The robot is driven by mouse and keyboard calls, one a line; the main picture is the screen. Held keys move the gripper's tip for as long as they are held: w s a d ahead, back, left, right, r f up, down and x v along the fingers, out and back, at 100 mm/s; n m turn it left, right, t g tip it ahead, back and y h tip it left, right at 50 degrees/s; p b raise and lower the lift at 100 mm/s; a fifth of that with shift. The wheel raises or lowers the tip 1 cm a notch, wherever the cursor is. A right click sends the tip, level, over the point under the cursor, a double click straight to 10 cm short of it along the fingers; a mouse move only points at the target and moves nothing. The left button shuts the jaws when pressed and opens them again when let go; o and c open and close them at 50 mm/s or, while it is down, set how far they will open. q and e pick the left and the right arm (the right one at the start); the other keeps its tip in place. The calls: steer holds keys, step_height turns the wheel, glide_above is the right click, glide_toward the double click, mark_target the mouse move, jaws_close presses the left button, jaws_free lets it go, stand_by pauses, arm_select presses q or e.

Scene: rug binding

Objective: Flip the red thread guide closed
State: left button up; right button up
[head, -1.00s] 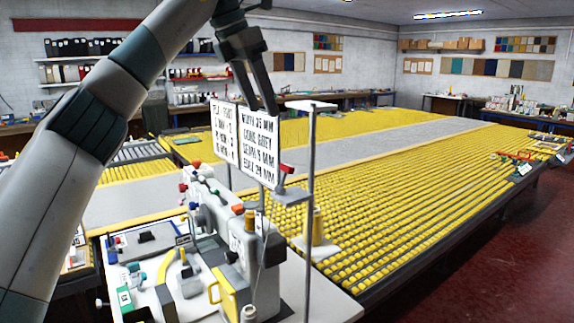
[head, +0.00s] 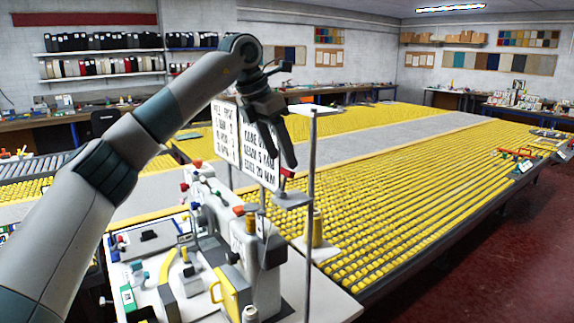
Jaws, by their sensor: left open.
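A small red piece, which looks like the red thread guide (head: 289,173), sits on a small grey plate beside the thread stand's pole, just right of the white sign. My left gripper (head: 281,158) is open and empty, its fingers pointing down in front of the sign. Its fingertips appear just above the red piece; whether they touch it I cannot tell. The gripper partly hides the sign, and the red piece is too small to show its exact tilt. The sewing machine (head: 238,240) stands below. My right gripper is not in view.
The white sign (head: 226,130) and the grey pole (head: 311,200) stand close to the gripper. A yellow thread cone (head: 317,230) sits on a low plate by the pole. A large table of yellow rollers (head: 420,210) stretches behind. Red floor lies open at the right.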

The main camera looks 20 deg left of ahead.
mark_target(287, 169)
arm_select(q)
steer(key=shift+p+x, duration=0.9)
steer(key=shift+x, duration=1.95)
steer(key=c, duration=1.1)
steer(key=shift+o, duration=0.2)
steer(key=shift+w+r+p, duration=0.15)
steer(key=shift+r+p, duration=0.05)
steer(key=shift+p, duration=0.3)
steer(key=shift+w+d+g+y+p, duration=0.2)
steer(key=shift+g+y+p, duration=0.25)
steer(key=shift+p, duration=0.35)
steer(key=shift+w+d+f+g+p, duration=0.1)
steer(key=shift+f+g+p, duration=0.2)
steer(key=shift+p, duration=0.2)
steer(key=shift+y, duration=0.25)
